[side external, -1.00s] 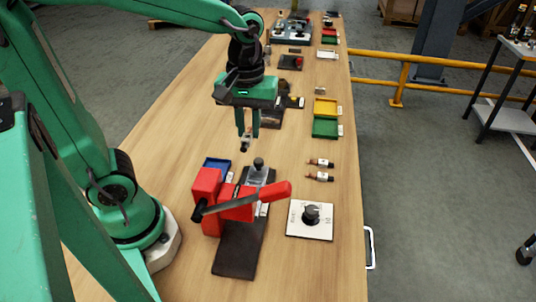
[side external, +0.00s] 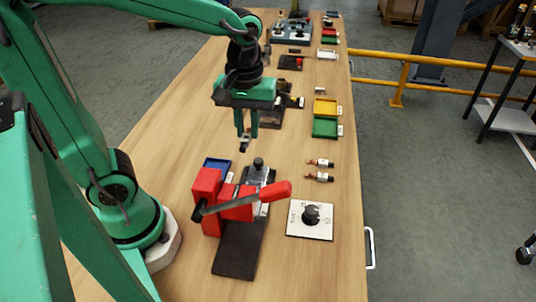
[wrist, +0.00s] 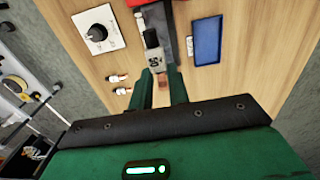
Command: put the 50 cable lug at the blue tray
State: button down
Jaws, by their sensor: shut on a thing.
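My gripper (side external: 246,136) hangs above the table, beyond the blue tray and the red lever tool. It is shut on a small lug, the cable lug (wrist: 163,83), which has a copper end. My gripper is clear of the tray.
The red lever tool (side external: 206,187) on a dark base stands close beside the tray, its handle reaching right. Two other lugs (side external: 319,176) lie right of it, near a white dial plate (side external: 296,228). Yellow (side external: 325,106) and green (side external: 325,128) trays lie farther back.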

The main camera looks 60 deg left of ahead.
jog(key=s+a+f, duration=0.4)
jog(key=a+f, duration=0.7)
jog(key=a, duration=0.2)
jog(key=shift+f, duration=0.3)
jog(key=shift+f, duration=0.15)
jog(key=shift+f, duration=3.5)
jog(key=shift+f, duration=0.35)
jog(key=c, duration=1.3)
grip_release()
jog(key=shift+o, duration=0.2)
jog(key=shift+r, duration=0.15)
